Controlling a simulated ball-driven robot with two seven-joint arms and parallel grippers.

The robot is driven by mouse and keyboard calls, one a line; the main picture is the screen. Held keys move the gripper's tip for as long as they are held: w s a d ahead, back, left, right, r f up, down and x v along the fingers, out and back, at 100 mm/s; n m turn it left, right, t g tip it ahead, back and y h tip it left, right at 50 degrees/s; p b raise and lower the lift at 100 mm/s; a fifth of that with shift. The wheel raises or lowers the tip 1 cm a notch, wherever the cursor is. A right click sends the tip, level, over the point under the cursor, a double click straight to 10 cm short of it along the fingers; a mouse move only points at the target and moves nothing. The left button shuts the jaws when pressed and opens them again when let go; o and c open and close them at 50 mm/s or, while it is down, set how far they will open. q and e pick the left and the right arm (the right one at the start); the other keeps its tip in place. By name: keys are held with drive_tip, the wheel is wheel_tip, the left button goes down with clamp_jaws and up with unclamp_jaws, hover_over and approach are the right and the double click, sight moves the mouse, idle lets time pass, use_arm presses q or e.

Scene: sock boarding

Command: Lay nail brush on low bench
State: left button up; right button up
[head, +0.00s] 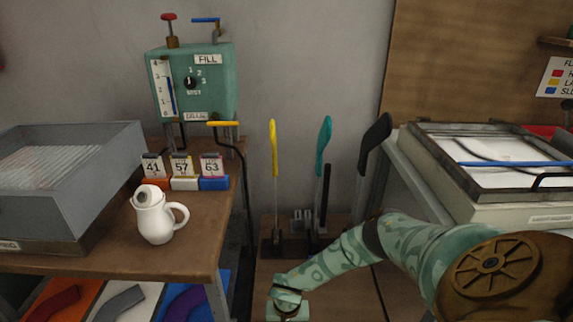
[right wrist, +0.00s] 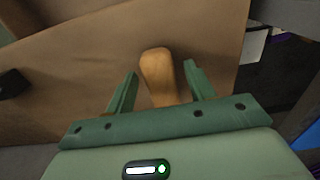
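A tan wooden, rounded piece (right wrist: 158,70), which looks like the nail brush or its handle, shows in the right wrist view. It lies between the spread fingers of my right gripper (right wrist: 160,88), with a gap visible on each side; its near end is hidden behind the gripper. Beneath it is a brown wooden surface (right wrist: 215,45), apparently the low bench, which also shows in the head view (head: 335,285). I cannot tell whether the piece touches that surface. In the head view my right arm reaches down to the bottom edge and its fingers are not visible. My left gripper is out of view.
Upright yellow (head: 273,150), teal (head: 322,148) and black (head: 374,135) handled tools stand at the back of the low surface. A table with a white jug (head: 156,217) and grey tray (head: 105,200) is on the left. A framed screen (head: 440,165) stands right.

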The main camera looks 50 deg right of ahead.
use_arm(q)
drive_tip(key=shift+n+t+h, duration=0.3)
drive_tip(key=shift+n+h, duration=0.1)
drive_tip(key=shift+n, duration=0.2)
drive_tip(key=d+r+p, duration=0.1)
drive_tip(key=p, duration=0.1)
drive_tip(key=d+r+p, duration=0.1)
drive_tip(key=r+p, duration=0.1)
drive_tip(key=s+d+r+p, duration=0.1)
drive_tip(key=p, duration=0.1)
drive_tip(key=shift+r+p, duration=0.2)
drive_tip(key=shift+p, duration=0.15)
use_arm(e)
wheel_tip(320, 180, up, 12)
drive_tip(key=shift+s+r, duration=0.15)
drive_tip(key=shift+r, duration=0.05)
drive_tip(key=shift+a+f, duration=0.1)
drive_tip(key=shift+a, duration=0.05)
